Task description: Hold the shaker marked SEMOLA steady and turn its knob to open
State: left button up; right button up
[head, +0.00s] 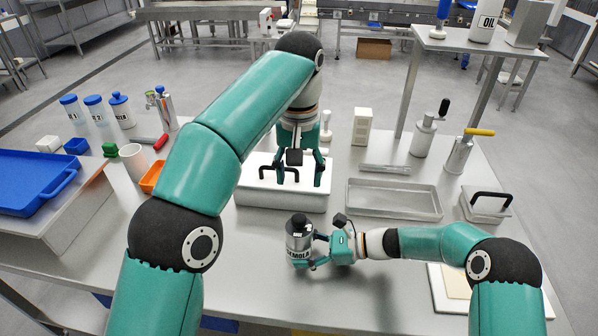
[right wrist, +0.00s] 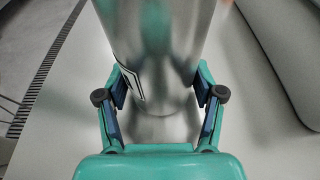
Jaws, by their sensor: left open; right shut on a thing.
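The shaker marked SEMOLA (head: 300,238) stands upright on the metal table, a silver cylinder with a dark knob (head: 299,221) on top. My right gripper (head: 318,248) is shut on its body from the right. In the right wrist view the two fingers (right wrist: 160,95) press on either side of the shaker's metal body (right wrist: 155,40), and part of its label shows at the left finger. My left gripper (head: 304,178) is open and empty, pointing down behind and above the shaker, over a white box, apart from the knob.
The white box (head: 265,198) with a black handle stands behind the shaker. A shallow metal tray (head: 395,203) lies to the right, with a handled metal block (head: 486,205) beyond it. A blue tray (head: 30,180) is at the far left. The table left of the shaker is clear.

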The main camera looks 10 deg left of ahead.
dwell(0.3)
jog(key=o, duration=1.1)
jog(key=shift+d, duration=0.1)
